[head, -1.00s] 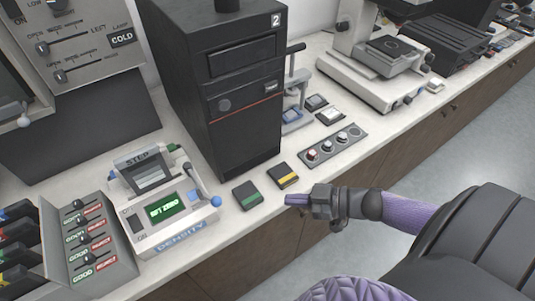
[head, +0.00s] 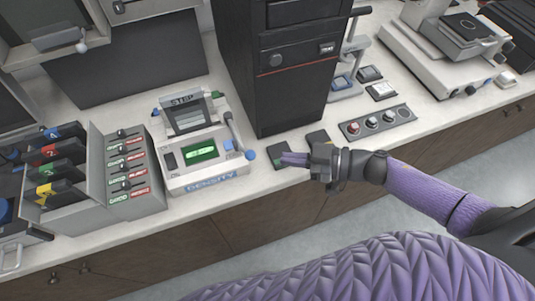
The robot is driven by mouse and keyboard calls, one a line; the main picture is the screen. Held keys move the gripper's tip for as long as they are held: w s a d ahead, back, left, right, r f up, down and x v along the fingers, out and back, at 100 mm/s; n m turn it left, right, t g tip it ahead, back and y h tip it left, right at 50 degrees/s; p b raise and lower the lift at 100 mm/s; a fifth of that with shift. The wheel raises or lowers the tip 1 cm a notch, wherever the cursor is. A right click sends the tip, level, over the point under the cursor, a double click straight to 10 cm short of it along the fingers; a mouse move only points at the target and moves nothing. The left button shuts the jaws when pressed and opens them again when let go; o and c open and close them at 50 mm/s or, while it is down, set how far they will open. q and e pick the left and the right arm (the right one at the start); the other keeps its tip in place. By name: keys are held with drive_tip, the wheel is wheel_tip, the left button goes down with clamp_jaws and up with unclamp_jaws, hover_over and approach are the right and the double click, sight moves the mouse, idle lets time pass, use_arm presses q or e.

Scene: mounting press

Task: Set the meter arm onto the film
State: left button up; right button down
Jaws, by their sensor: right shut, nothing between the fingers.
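The density meter (head: 225,169) stands on the counter left of centre, with a lit green display. Its grey meter arm (head: 234,131) is at the meter's right side, with a blue knob (head: 250,154) at the near end. A grey panel marked STEP (head: 188,118) stands tilted at the meter's back; I cannot tell whether it bears the film. My right gripper (head: 284,159) is shut and empty, fingers pointing left. It is right of the blue knob and apart from it, partly covering a green-striped black box (head: 281,150). My left gripper is not in view.
A yellow-striped box (head: 318,137) sits just behind my right gripper. A tall black cabinet (head: 285,90) rises behind it. A knob panel (head: 377,123) lies to the right. Left of the meter is a GOOD/REJECT slider panel (head: 124,170). The counter's front edge is bare.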

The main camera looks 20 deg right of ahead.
drive_tip(key=shift+x, duration=2.65)
